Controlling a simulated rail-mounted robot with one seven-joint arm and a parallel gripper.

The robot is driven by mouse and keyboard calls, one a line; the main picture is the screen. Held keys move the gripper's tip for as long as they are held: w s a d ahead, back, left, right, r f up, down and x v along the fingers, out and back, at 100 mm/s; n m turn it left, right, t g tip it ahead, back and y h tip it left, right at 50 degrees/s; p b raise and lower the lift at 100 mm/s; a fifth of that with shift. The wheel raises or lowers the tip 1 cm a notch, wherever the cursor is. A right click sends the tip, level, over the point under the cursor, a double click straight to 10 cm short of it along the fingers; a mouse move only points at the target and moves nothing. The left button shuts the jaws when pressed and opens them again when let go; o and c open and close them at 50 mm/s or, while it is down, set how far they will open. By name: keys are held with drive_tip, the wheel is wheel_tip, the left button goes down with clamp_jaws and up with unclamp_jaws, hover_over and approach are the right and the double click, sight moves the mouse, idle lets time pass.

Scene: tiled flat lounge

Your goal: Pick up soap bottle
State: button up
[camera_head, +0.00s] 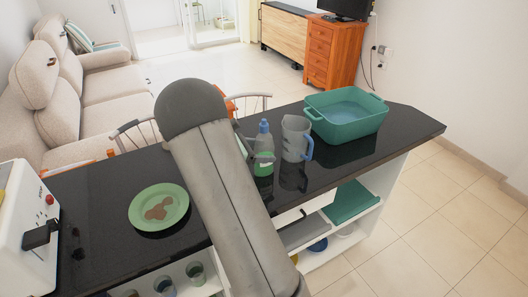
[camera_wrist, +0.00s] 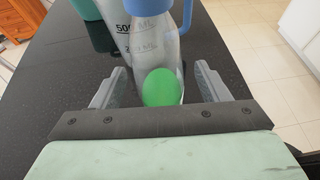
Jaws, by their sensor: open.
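The soap bottle (camera_head: 264,143), clear with a blue top and green liquid low inside, stands upright on the black counter just right of my arm. In the wrist view the bottle (camera_wrist: 161,85) stands between the two fingers of my gripper (camera_wrist: 160,76). The fingers are spread, one on each side, with visible gaps to the bottle. The blue top is cut off at the upper edge of that view. In the head view my arm hides most of my gripper.
A measuring jug (camera_head: 296,138) with a blue handle stands close beside the bottle. A teal baking dish (camera_head: 346,122) is farther right, and a green plate (camera_head: 146,222) with brown patches lies left of my arm. A white appliance (camera_head: 22,235) is at the far left.

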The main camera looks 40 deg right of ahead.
drive_tip(key=shift+s+d+f, duration=0.15)
drive_tip(key=shift+d+f, duration=0.1)
drive_tip(key=shift+d, duration=0.25)
drive_tip(key=c, duration=1.2)
drive_tip(key=shift+r, duration=0.15)
